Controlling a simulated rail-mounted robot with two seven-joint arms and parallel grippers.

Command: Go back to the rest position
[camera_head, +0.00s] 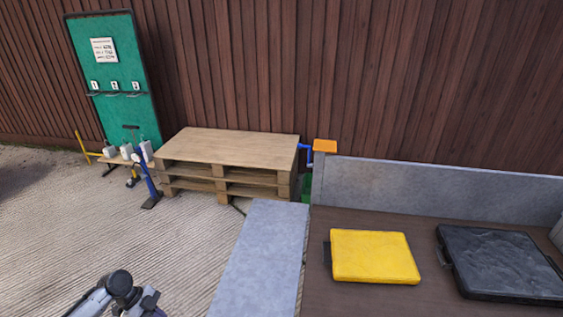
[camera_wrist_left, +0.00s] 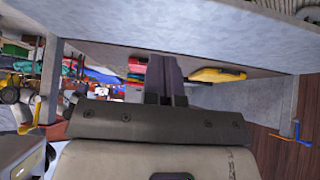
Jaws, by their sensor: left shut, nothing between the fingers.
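My left arm shows at the bottom left of the head view, with part of the left gripper (camera_head: 148,302) at the lower edge, over the pale ground and left of the grey panel. In the left wrist view the left gripper (camera_wrist_left: 166,80) has its fingers together with nothing between them. It is apart from all objects. My right arm and gripper are in neither view.
A grey panel (camera_head: 258,258) adjoins a brown surface bearing a yellow case (camera_head: 373,257) and a black case (camera_head: 498,263). Stacked pallets (camera_head: 230,148), a green board (camera_head: 118,70) and a blue pump (camera_head: 147,180) stand farther back. The ribbed ground (camera_head: 130,235) has free room.

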